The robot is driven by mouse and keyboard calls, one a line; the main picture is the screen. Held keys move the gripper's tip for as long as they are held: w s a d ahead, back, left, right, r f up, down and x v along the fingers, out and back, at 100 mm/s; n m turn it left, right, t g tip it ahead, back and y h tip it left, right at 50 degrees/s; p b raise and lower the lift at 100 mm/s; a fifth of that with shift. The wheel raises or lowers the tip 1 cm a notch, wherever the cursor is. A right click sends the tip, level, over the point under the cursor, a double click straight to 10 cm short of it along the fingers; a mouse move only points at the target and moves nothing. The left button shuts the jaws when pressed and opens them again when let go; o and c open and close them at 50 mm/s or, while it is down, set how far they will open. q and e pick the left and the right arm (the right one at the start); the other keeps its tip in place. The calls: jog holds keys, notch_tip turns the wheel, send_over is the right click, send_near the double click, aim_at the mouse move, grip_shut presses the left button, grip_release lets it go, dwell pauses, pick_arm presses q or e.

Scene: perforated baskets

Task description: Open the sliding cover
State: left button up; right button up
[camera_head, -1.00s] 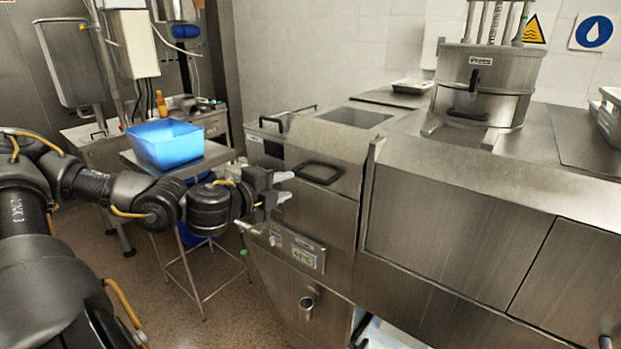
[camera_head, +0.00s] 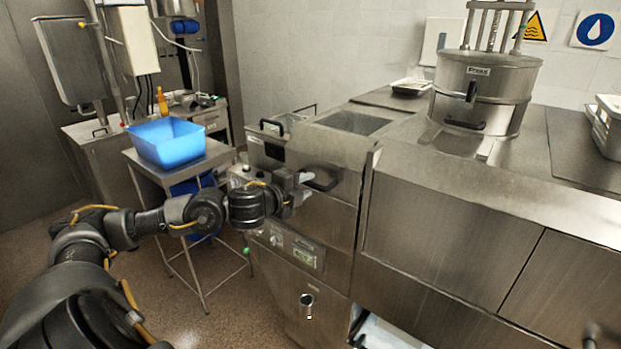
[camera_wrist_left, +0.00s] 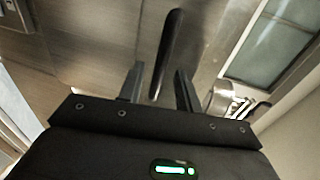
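The sliding cover (camera_head: 316,148) is a worn stainless steel panel on the front left of the steel machine, with a dark rectangular opening (camera_head: 352,122) behind its upper edge. Its black bar handle (camera_head: 327,180) is on the front face. My left gripper (camera_head: 304,188) is at the handle's left end. In the left wrist view the two fingers (camera_wrist_left: 158,88) are apart, and the black handle (camera_wrist_left: 170,45) reaches between them. No contact with the handle can be made out. My right gripper cannot be made out.
A blue tub (camera_head: 168,143) stands on a small steel table (camera_head: 215,152) at the left. A round steel vessel (camera_head: 485,92) stands on the machine top at the right. Closed steel panels (camera_head: 445,225) run along the front to the right. The floor at lower left is clear beyond my arm.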

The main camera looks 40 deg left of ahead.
pick_arm(q)
jog(key=shift+p+x, duration=0.3)
jog(key=shift+x, duration=1.2)
